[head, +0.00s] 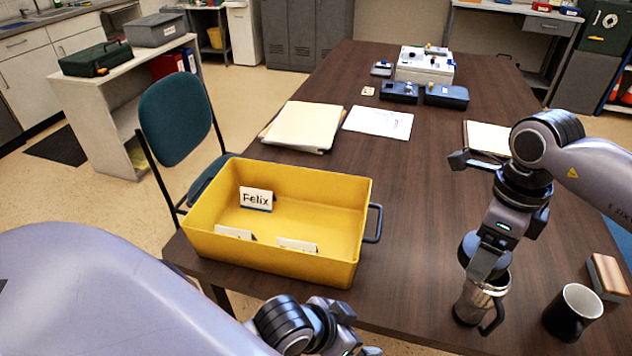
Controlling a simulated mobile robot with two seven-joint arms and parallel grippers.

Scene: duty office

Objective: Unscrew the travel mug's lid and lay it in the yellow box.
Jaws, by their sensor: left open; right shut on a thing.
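The silver travel mug (470,302) stands upright near the table's front edge, its dark handle towards the lower right. My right gripper (482,272) comes down from above and is shut at the top of the mug, on its lid. The fingers hide most of the lid, so I cannot tell whether it is still seated on the mug. The yellow box (285,262) stands to the left on the table, open at the top. My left gripper (362,348) is at the bottom edge, in front of the box, open and partly cut off.
Name cards, one reading Felix (256,199), stand in the box. A dark mug (574,312) with a white inside and a wooden-topped block (607,277) are right of the travel mug. Papers (378,122) and folders (304,126) lie behind the box. The table (415,225) is clear between box and mug.

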